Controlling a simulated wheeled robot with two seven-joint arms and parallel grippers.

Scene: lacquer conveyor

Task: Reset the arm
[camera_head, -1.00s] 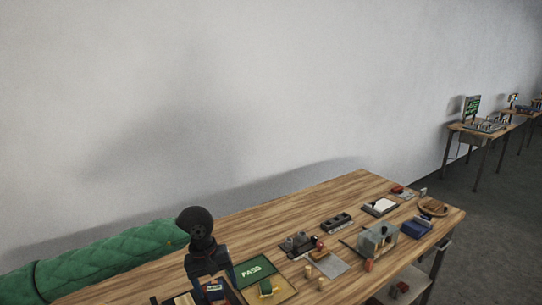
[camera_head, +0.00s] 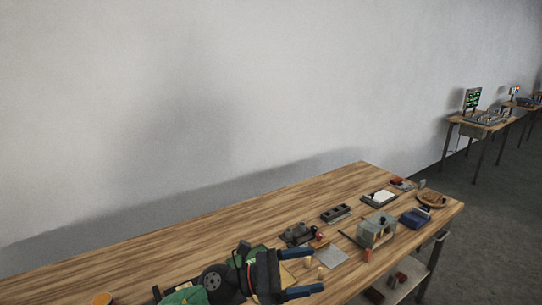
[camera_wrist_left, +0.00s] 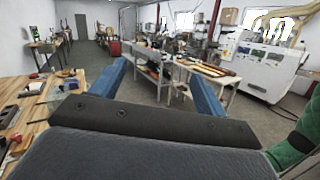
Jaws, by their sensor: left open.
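My left gripper (camera_head: 317,270) is low in the head view, over the front part of the wooden workbench (camera_head: 190,243). Its two blue fingers point to the right and stand apart with nothing seen between them. In the left wrist view the open fingers (camera_wrist_left: 157,70) face out into the room, past the bench end. The gripper and forearm hide part of the bench top, including most of a tan mat. I cannot tell how high the gripper is above the bench. My right gripper does not show.
A grey box-like fixture (camera_head: 376,230), a blue box (camera_head: 415,218), a round wooden tray (camera_head: 432,200), a black slotted block (camera_head: 336,213) and a grey plate (camera_head: 331,257) lie right of the gripper. The back left of the bench is clear. A wall (camera_head: 200,110) stands behind.

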